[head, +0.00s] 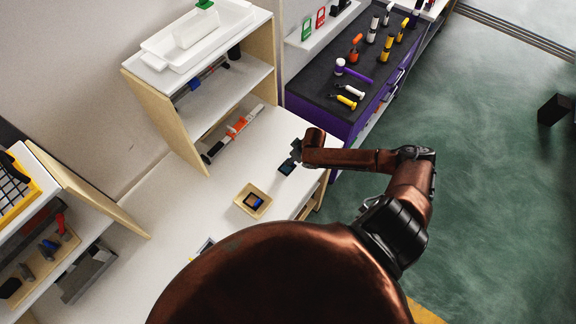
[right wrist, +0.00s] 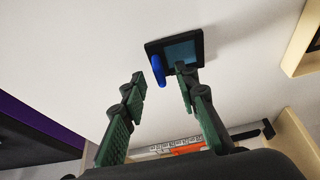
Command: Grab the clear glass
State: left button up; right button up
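I cannot make out any thing that is plainly a clear glass. A small dark-framed square with a blue-grey pane (head: 287,168) lies on the white worktop near its right edge. It also shows in the right wrist view (right wrist: 185,52), with a bright blue piece at its left side. My right gripper (head: 297,150) is just beyond this square. In the right wrist view my right gripper (right wrist: 160,75) is open and empty, its right fingertip overlapping the square's lower edge in the picture. Contact cannot be told. My left gripper is not in view.
A shallow wooden tray (head: 243,208) holding a dark and blue piece lies left of the square. A shelf unit (head: 165,115) stands behind, with a grey and orange tool (head: 236,132) at its foot. A purple tool bench (head: 330,128) adjoins at the right.

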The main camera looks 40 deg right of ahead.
jog(key=shift+c, duration=0.6)
grip_shut()
jog(key=shift+r, duration=0.1)
